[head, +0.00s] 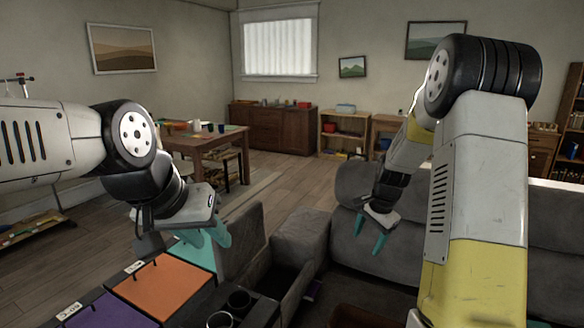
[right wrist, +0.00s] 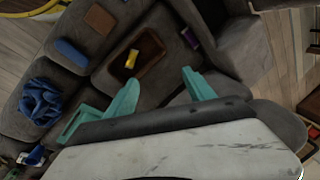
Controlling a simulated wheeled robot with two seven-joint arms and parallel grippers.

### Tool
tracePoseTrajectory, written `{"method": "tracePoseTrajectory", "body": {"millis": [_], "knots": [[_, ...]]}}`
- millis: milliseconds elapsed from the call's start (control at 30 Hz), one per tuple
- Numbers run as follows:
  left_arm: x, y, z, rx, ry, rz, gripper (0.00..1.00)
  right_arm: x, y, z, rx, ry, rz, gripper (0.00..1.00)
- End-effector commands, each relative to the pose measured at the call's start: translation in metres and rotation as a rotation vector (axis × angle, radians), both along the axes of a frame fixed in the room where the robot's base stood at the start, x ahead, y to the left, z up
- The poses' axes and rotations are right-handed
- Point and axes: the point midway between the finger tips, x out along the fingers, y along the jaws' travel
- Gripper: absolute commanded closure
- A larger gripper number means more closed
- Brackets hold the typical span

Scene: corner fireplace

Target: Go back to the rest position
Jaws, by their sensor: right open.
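My right gripper (head: 370,240) hangs in front of the grey sofa's backrest in the head view. In the right wrist view its two teal fingers (right wrist: 162,88) are spread wide with nothing between them. My left gripper (head: 210,240) is above the coloured panels at the lower left of the head view. Its teal fingers point down, but the view does not show clearly whether they are apart. I see nothing held in it.
The grey sofa (head: 465,225) fills the right side. On it, a brown tray (right wrist: 150,47) holds a yellow item (right wrist: 132,58); a crumpled blue cloth (right wrist: 40,101) lies nearby. An orange panel (head: 165,285) and dark cups (head: 239,302) are at front left. A wooden table (head: 215,145) stands behind.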

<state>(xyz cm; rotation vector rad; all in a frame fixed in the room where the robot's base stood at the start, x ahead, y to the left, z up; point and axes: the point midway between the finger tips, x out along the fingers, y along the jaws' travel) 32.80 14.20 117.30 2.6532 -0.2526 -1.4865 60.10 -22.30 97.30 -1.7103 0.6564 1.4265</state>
Motion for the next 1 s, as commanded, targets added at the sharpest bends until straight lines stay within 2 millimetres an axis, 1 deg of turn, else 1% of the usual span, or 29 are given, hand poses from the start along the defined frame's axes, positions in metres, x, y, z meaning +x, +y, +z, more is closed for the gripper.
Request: {"method": "tracePoseTrajectory", "body": {"millis": [33,67,100,167,200,267,300,367,400,467,500,633,700,800,900,1000], "knots": [[0.000,0.000,0.000,0.000,0.000,0.000,0.64,-0.010,0.007,0.026,-0.005,-0.032,0.049,0.38],[0.000,0.000,0.000,0.000,0.000,0.000,0.64,-0.017,0.010,0.039,-0.008,-0.045,0.082,0.38],[0.000,0.000,0.000,0.000,0.000,0.000,0.64,-0.027,0.015,0.056,-0.014,-0.066,0.125,0.38],[0.000,0.000,0.000,0.000,0.000,0.000,0.64,-0.043,0.023,0.079,-0.023,-0.095,0.192,0.38],[0.000,0.000,0.000,0.000,0.000,0.000,0.64,-0.054,0.028,0.093,-0.032,-0.116,0.236,0.38],[0.000,0.000,0.000,0.000,0.000,0.000,0.64,-0.071,0.035,0.113,-0.046,-0.146,0.302,0.38],[0.000,0.000,0.000,0.000,0.000,0.000,0.64,-0.084,0.039,0.125,-0.055,-0.165,0.345,0.38],[0.000,0.000,0.000,0.000,0.000,0.000,0.64,-0.103,0.046,0.142,-0.073,-0.197,0.412,0.38],[0.000,0.000,0.000,0.000,0.000,0.000,0.64,-0.116,0.050,0.152,-0.086,-0.216,0.455,0.38],[0.000,0.000,0.000,0.000,0.000,0.000,0.64,-0.136,0.055,0.165,-0.107,-0.247,0.520,0.38],[0.000,0.000,0.000,0.000,0.000,0.000,0.64,-0.150,0.059,0.173,-0.121,-0.266,0.563,0.38],[0.000,0.000,0.000,0.000,0.000,0.000,0.64,-0.195,0.069,0.191,-0.177,-0.330,0.702,0.38],[0.000,0.000,0.000,0.000,0.000,0.000,0.64,-0.218,0.073,0.196,-0.208,-0.360,0.768,0.38],[0.000,0.000,0.000,0.000,0.000,0.000,0.64,-0.243,0.077,0.200,-0.248,-0.394,0.849,0.38],[0.000,0.000,0.000,0.000,0.000,0.000,0.64,-0.261,0.079,0.200,-0.279,-0.416,0.905,0.38],[0.000,0.000,0.000,0.000,0.000,0.000,0.64,-0.270,0.081,0.200,-0.295,-0.428,0.936,0.38]]}}
